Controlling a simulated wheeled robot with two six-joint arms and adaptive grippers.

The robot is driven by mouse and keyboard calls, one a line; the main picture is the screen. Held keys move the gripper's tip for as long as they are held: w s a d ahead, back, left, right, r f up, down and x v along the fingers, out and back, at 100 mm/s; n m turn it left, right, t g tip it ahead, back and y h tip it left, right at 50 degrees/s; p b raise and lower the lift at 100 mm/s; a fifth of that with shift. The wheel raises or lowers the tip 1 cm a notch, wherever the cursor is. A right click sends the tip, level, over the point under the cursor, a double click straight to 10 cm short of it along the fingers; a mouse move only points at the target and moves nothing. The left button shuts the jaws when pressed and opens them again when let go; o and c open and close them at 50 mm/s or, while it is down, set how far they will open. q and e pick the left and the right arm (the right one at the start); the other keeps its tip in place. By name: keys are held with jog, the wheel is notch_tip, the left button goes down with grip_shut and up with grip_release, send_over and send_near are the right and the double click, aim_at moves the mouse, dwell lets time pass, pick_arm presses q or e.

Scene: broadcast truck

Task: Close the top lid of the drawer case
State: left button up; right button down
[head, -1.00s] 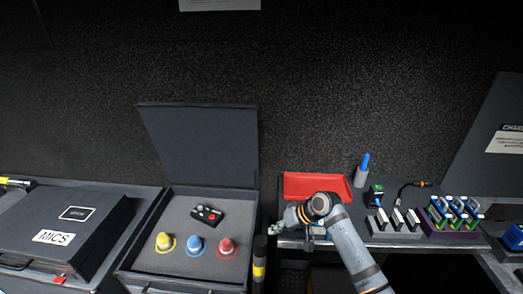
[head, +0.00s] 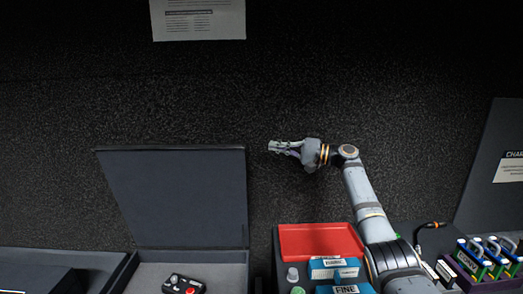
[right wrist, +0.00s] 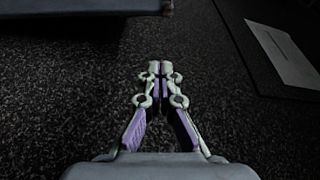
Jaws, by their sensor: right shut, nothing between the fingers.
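The drawer case's top lid (head: 178,197) stands open and upright at the back of the case (head: 225,257) in the head view. The dark case holds a black controller with a red knob (head: 184,285). My right gripper (head: 272,147) is raised near the lid's upper right corner, apart from it, pointing left. It is shut and empty. In the right wrist view the closed fingers (right wrist: 160,68) point at the dark carpeted wall, and a dark edge, likely the lid (right wrist: 85,12), shows at the top left. My left gripper is not in view.
A red tray (head: 320,241) lies right of the case, with blue boxes (head: 335,268) in front of it. Blue and green items (head: 485,255) stand in a rack at the far right. A paper sheet (head: 197,18) hangs on the wall.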

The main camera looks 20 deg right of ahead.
jog(key=p+x, duration=0.1)
jog(key=x, duration=0.2)
jog(key=p+x, duration=0.1)
jog(key=x, duration=0.2)
jog(key=p+x, duration=0.1)
jog(key=x, duration=0.2)
jog(key=shift+w+f+p, duration=0.25)
jog(key=shift+w+p, duration=0.1)
jog(key=shift+w, duration=0.1)
jog(key=shift+s+a+f, duration=0.1)
jog(key=shift+f, duration=0.1)
jog(key=shift+s+a+f+p, duration=0.2)
jog(key=shift+s+p, duration=0.2)
jog(key=shift+p, duration=0.15)
pick_arm(q)
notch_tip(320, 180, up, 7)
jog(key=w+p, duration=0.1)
jog(key=shift+p, duration=0.3)
pick_arm(e)
jog(key=shift+s+a+f, duration=0.1)
jog(key=shift+s+a, duration=0.15)
jog(key=shift+s, duration=0.35)
jog(key=shift+s+a+f, duration=0.1)
jog(key=shift+s+a, duration=0.15)
jog(key=shift+s, duration=0.35)
